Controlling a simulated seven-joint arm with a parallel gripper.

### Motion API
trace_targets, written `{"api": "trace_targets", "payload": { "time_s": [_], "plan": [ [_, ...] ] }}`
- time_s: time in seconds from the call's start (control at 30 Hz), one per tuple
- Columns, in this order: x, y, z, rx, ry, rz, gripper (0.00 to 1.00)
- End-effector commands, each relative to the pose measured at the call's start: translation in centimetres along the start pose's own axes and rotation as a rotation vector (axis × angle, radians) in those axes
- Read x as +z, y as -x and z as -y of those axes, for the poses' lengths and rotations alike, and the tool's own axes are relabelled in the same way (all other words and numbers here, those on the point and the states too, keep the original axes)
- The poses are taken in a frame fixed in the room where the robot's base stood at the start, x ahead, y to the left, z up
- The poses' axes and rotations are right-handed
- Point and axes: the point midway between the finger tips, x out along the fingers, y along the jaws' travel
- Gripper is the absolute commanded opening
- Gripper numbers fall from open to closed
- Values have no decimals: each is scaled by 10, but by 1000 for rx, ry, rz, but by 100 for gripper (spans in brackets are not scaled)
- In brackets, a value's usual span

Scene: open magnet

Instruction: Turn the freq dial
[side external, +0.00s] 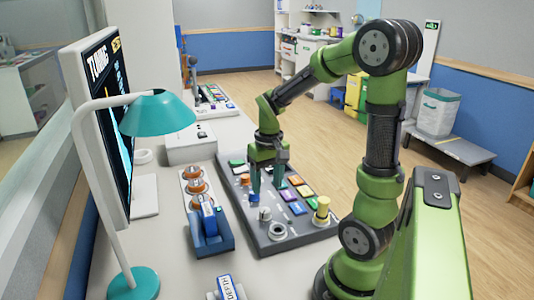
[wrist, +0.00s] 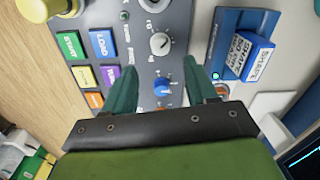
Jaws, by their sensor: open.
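The grey control panel (side external: 290,233) lies on the desk and carries several dials and coloured buttons. In the wrist view a blue dial (wrist: 163,87) sits between my fingers, and a pale dial (wrist: 160,43) with a white pointer lies beyond the fingertips. The small lettering beside them is hard to read, so I cannot tell for sure which is the freq dial. My gripper (side external: 267,182) points down over the panel's left part; it also shows in the wrist view (wrist: 160,70). Its teal fingers are open and apart, one on each side of the blue dial. Contact cannot be told.
A blue device with a lever (side external: 208,228) stands left of the panel, beside a strip of orange-ringed knobs (side external: 195,180). A teal lamp (side external: 158,114) and a monitor (side external: 98,110) stand farther left. A yellow knob (side external: 322,210) rises at the panel's right end.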

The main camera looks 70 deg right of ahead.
Motion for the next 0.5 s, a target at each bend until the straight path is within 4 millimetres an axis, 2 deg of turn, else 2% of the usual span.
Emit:
{"api": "trace_targets", "payload": {
  "time_s": [0.03,0.2,0.33,0.5],
  "plan": [
    [-2,14,0,-1,2,-8,57],
    [-1,50,0,-1,1,-6,57],
    [-1,68,0,0,2,-3,57],
    [0,80,0,0,2,0,57]
  ]
}}
